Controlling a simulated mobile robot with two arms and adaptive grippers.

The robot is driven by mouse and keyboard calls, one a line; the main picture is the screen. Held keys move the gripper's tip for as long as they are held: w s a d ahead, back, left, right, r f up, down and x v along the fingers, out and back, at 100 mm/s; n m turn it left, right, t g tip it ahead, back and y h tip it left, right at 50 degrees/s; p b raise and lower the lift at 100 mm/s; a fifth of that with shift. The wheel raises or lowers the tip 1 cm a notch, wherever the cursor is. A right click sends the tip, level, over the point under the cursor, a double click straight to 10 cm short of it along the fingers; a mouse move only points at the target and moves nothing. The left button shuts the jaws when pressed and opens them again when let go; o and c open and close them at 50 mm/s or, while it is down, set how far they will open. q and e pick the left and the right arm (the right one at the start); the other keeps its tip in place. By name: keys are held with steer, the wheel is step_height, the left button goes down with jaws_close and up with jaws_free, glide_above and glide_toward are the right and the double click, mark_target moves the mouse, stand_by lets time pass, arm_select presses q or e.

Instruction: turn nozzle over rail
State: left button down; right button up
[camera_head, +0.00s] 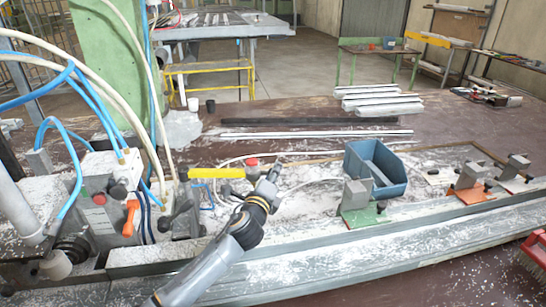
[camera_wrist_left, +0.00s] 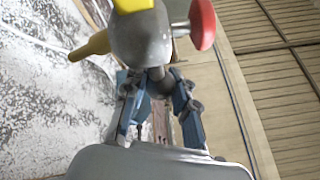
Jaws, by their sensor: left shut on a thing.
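The nozzle shows in the head view as a yellow tube (camera_head: 215,172) pointing left, with a grey body and a red knob (camera_head: 252,163) at its right end. The contact is partly hidden. The long metal rail runs along the bench front. My right gripper is not in view.
A blue bin (camera_head: 376,170) stands right of the nozzle. Clamp blocks on green (camera_head: 365,215) and orange (camera_head: 474,193) bases line the rail. The valve unit (camera_head: 105,190) with blue hoses stands at left. Profiles (camera_head: 316,135) lie behind; white chips cover the bench.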

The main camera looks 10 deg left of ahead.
arm_select(q)
steer(key=s+a+m+g+h, duration=0.2)
steer(key=s+m+h, duration=0.3)
steer(key=s, duration=0.5)
steer(key=s+a+m+g+h, duration=0.2)
steer(key=s+m+g+h, duration=0.2)
steer(key=s+h, duration=0.4)
steer(key=shift+s+a+m+g, duration=0.3)
steer(key=shift+s+m+g, duration=0.1)
steer(key=shift+s+g, duration=0.55)
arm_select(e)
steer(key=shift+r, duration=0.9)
arm_select(q)
steer(key=shift+s, duration=0.1)
steer(key=c, duration=1.1)
jaws_free()
steer(key=shift+a, duration=0.1)
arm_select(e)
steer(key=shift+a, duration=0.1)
arm_select(q)
steer(key=shift+o, duration=0.2)
